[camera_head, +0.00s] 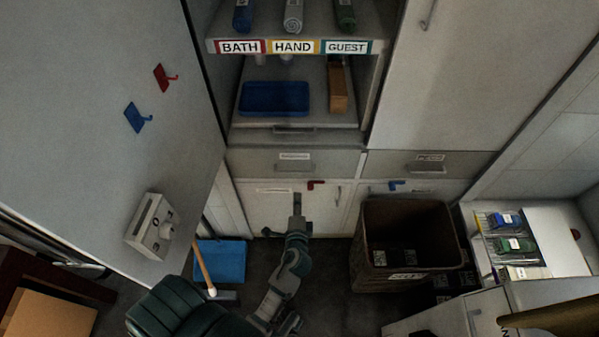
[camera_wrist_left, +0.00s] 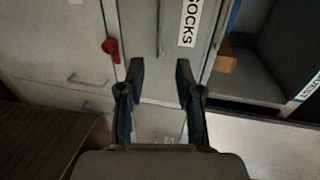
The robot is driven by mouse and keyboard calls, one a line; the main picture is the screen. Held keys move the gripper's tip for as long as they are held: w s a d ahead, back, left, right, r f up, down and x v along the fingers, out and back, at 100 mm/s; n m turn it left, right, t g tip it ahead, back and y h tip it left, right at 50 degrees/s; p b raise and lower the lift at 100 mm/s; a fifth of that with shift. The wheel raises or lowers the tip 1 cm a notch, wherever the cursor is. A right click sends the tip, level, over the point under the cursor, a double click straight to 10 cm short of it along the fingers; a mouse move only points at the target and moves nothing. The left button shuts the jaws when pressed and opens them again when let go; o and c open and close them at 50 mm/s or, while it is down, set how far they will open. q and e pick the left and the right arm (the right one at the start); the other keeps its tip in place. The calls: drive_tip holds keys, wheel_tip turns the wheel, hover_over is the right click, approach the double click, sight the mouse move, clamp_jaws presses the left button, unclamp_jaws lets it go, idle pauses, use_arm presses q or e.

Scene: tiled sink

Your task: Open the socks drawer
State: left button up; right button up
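The socks drawer (camera_wrist_left: 178,60) shows in the left wrist view, with a white label (camera_wrist_left: 188,22) reading SOCKS sideways. Its handle (camera_wrist_left: 160,28) is beyond the fingertips, roughly in line with the gap between them. In the head view it appears to be the left drawer (camera_head: 335,162) under the shelves, shut, with a label too small to read and a handle (camera_head: 294,168). My left gripper (camera_head: 297,204) is just below that drawer in the head view. In the left wrist view the gripper (camera_wrist_left: 160,72) is open and empty, apart from the handle. My right gripper is not in view.
A brown bin (camera_head: 405,240) stands right of my left arm. A cabinet with red hook (camera_head: 316,184) is below the drawer. An open door (camera_head: 100,110) stands left, with a blue dustpan (camera_head: 220,260) beside it. Shelves (camera_head: 290,122) with a blue tray (camera_head: 275,97) are above.

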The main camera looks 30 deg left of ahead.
use_arm(q)
approach(298, 172)
drive_tip(key=w+a+f, duration=0.1)
drive_tip(key=w, duration=0.1)
drive_tip(key=shift+b+x, duration=0.85)
drive_tip(key=shift+x, duration=3.2)
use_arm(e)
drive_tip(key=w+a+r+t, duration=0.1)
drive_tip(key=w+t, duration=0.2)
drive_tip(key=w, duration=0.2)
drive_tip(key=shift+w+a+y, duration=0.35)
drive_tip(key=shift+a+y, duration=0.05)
use_arm(q)
drive_tip(key=shift+a, duration=0.1)
drive_tip(key=shift+c, duration=0.3)
clamp_jaws()
